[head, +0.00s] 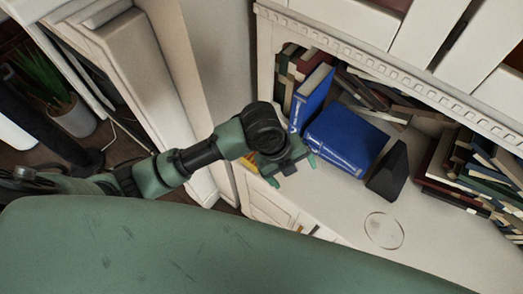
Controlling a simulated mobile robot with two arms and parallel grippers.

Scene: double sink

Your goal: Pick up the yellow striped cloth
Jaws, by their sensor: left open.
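A small yellow and red patch (249,163), which may be the striped cloth, shows at the left edge of the white cabinet top. My left arm and gripper hide most of it, so its shape and stripes cannot be made out. My left gripper (292,169) is open, pointing down over the cabinet's left front edge, just right of the patch. No cloth shows clearly between its fingers. My right gripper is not in view.
Blue books (346,142) and a black wedge-shaped object (389,172) stand close right of the gripper. More books (465,170) are piled at the right. A clear round dish (384,230) lies on the cabinet top (335,200). A potted plant (75,118) is at far left.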

